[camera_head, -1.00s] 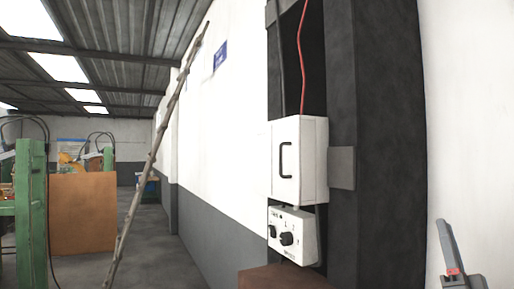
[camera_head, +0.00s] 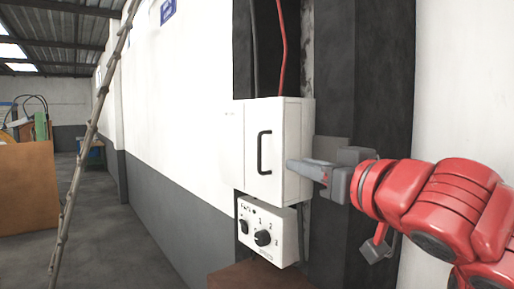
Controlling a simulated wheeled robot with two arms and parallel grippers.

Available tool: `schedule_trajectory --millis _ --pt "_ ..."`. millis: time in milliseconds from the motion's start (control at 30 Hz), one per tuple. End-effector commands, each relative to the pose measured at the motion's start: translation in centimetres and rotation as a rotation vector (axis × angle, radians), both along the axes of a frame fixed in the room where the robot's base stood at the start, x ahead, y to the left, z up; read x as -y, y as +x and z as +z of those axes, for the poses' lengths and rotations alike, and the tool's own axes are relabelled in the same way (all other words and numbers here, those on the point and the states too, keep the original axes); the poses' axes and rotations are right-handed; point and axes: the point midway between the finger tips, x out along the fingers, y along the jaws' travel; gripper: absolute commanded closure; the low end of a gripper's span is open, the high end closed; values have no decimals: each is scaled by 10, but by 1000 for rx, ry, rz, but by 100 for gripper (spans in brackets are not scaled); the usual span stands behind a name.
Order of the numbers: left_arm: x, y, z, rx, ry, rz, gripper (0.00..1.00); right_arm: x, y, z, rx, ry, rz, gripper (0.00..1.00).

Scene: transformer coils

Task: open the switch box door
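The white switch box (camera_head: 299,130) is mounted on the dark column. Its front door (camera_head: 248,170) looks shut, with a black bar handle (camera_head: 264,152) standing upright on it. My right gripper (camera_head: 291,166) comes in from the right, and its grey fingers point left across the box's right side, to the right of the handle and apart from it. The fingers overlap in this view, so I cannot tell whether they are open or shut, or whether they touch the box. My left gripper is not in view.
A white control box with black knobs (camera_head: 263,238) sits just below the switch box. A brown surface (camera_head: 255,277) lies under it. Red and black cables run down from above. The floor at left is mostly clear.

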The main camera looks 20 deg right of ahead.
Motion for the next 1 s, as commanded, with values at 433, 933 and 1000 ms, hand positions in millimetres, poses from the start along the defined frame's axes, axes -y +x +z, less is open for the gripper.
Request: schedule_trajectory --millis 433,933,1000 --pt "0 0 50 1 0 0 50 -15 77 4 -9 1 6 76" --pt "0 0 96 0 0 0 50 -26 153 1 -7 0 4 76" --pt "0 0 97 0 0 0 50 -26 156 1 -4 -1 3 76"
